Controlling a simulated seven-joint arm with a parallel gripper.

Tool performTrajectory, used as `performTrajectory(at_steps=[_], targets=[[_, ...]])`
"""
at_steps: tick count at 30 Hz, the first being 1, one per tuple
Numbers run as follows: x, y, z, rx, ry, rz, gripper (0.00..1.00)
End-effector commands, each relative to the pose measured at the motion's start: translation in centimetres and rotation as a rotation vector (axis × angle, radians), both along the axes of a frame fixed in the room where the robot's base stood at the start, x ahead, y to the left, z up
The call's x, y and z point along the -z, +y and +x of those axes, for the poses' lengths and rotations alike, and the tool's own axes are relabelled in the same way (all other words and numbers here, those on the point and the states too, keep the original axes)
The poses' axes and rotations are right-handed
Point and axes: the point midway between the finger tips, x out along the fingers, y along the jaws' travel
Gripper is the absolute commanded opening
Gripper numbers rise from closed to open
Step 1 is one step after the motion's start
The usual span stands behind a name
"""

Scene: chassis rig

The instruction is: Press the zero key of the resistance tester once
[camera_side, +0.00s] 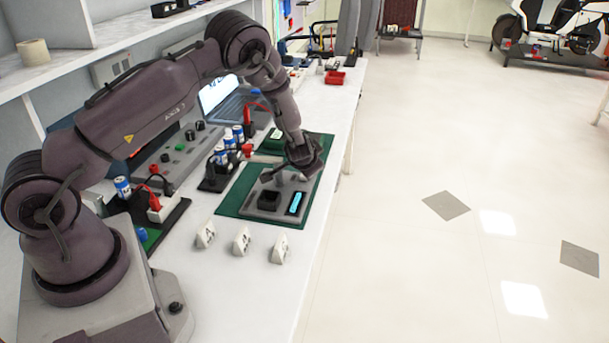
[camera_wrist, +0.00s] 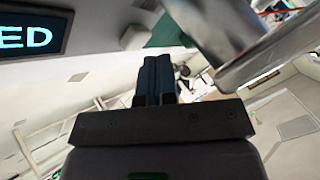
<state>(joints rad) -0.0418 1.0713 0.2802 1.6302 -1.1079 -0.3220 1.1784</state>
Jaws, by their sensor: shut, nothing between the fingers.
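The resistance tester looks to be the grey panel (camera_side: 265,207) on a green mat (camera_side: 228,204), with a black square recess or block and a lit cyan display (camera_side: 295,203). In the wrist view the display (camera_wrist: 28,36) shows the letters "ED", cut off by the frame edge. My gripper (camera_side: 303,174) is over the far part of the panel, pointing down. In the wrist view my gripper (camera_wrist: 155,62) has its dark fingers together with nothing between them. I cannot make out the zero key, nor whether the fingertips touch the panel.
A shiny metal cylinder (camera_wrist: 215,28) is close to the fingers on the right in the wrist view. Three white labelled blocks (camera_side: 241,241) stand at the front of the bench. Battery holders (camera_side: 218,170) are left of the mat. A red tray (camera_side: 335,78) lies farther back.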

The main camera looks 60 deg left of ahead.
Motion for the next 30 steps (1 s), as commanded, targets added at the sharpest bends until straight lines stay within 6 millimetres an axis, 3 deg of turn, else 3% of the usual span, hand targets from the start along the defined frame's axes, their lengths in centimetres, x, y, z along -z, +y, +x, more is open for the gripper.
performTrajectory(at_steps=[12, 24, 30], targets=[[-0.5, -0.1, 0.0, 0.002, 0.000, 0.000, 0.00], [-4.3, -0.1, 0.1, 0.002, -0.001, 0.002, 0.00], [-5.3, -0.1, 0.0, 0.001, -0.001, -0.001, 0.00]])
